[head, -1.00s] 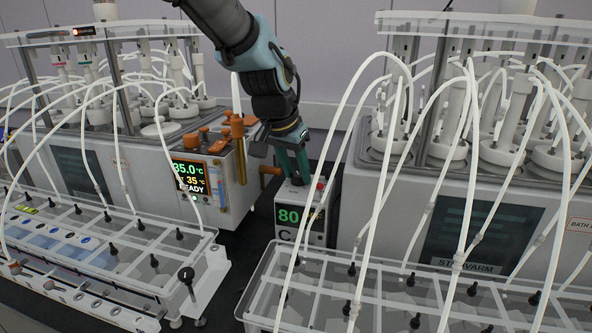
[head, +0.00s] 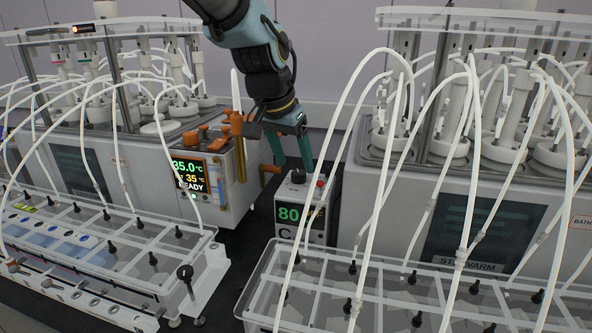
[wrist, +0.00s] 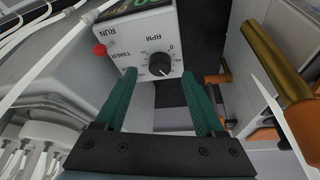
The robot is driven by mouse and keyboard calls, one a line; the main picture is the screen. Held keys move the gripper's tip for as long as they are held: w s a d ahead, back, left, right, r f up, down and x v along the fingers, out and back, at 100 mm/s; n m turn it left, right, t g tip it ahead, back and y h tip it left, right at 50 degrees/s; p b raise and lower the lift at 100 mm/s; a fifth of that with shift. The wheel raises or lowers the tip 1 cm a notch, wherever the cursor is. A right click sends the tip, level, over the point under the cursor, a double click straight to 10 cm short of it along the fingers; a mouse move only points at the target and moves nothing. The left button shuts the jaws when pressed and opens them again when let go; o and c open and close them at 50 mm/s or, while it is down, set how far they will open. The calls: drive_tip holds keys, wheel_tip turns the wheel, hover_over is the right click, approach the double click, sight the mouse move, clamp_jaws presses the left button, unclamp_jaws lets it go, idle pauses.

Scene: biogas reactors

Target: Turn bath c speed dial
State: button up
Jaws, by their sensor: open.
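The speed dial (wrist: 160,65) is a black round knob with a white pointer line, marked RPM, on the top face of a small white control box (wrist: 138,40). In the head view the dial (head: 298,176) sits on top of the box marked C (head: 300,213), whose front display reads 80 in green. My gripper (head: 295,167) is open just above the box, green fingers spread to either side of the dial. In the wrist view the dial lies between and slightly beyond the fingertips (wrist: 158,74), with a gap on both sides. Nothing is held.
A red button (wrist: 99,50) sits beside the dial. An orange-handled brass fitting (head: 238,150) and a bath unit (head: 205,170) stand close on the left. White tubes (head: 385,175) arch over the large bath (head: 480,225) on the right.

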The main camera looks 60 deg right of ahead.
drive_tip(key=b+v, duration=0.1)
drive_tip(key=v, duration=0.6)
drive_tip(key=shift+r, duration=0.3)
drive_tip(key=shift+a, duration=0.15)
